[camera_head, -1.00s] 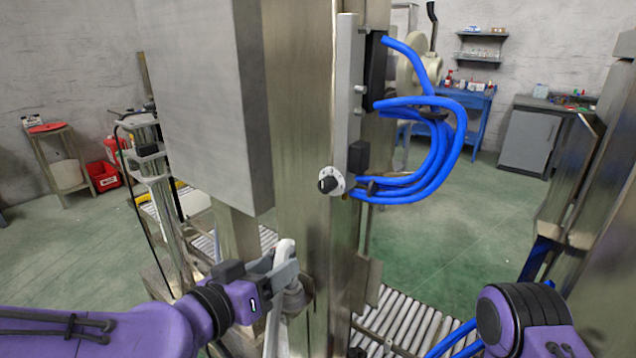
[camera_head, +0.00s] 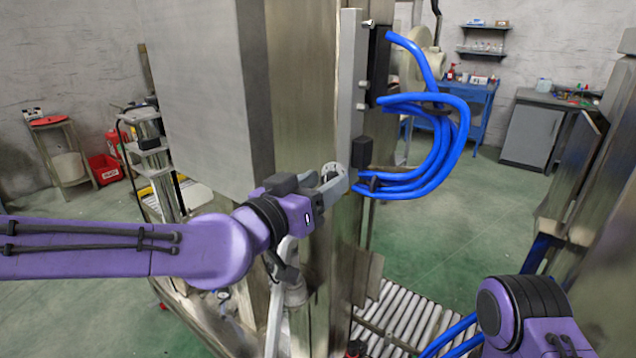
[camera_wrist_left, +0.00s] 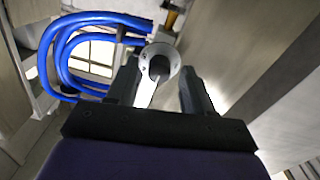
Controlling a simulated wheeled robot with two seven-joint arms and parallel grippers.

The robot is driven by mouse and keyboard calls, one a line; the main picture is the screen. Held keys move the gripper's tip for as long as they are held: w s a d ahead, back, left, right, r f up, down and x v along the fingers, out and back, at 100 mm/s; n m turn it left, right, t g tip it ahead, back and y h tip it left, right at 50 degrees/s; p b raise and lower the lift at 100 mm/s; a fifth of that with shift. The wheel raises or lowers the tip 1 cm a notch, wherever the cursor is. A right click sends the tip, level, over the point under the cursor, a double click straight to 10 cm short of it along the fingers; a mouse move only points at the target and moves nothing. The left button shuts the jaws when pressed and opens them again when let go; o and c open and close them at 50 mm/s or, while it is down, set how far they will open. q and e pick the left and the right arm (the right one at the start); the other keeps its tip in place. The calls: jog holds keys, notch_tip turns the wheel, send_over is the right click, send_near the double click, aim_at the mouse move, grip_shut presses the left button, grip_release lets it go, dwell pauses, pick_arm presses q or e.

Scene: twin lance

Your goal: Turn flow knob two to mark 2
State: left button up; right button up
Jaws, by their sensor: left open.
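The flow knob shows in the left wrist view as a dark round knob (camera_wrist_left: 160,68) on a pale round dial plate (camera_wrist_left: 171,55). In the head view, the dial plate (camera_head: 333,168) on the steel column is mostly hidden behind my left gripper (camera_head: 337,181). In the left wrist view my left gripper (camera_wrist_left: 160,88) is open. Its two fingers lie either side of the knob's line; I cannot tell whether they touch it. The dial's numbers and the knob's setting are not readable. My right forearm shows at the lower right, but its gripper does not.
Blue hoses (camera_head: 435,150) loop out just right of the dial, from a black block (camera_head: 378,65) on the column. A large grey cabinet (camera_head: 205,90) stands left of it. A roller conveyor (camera_head: 400,320) lies below. Green floor behind is open.

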pick_arm(q)
grip_shut()
jog(key=shift+a, duration=0.1)
jog(key=n, duration=0.9)
jog(key=shift+n+b, duration=0.4)
dwell(0.5)
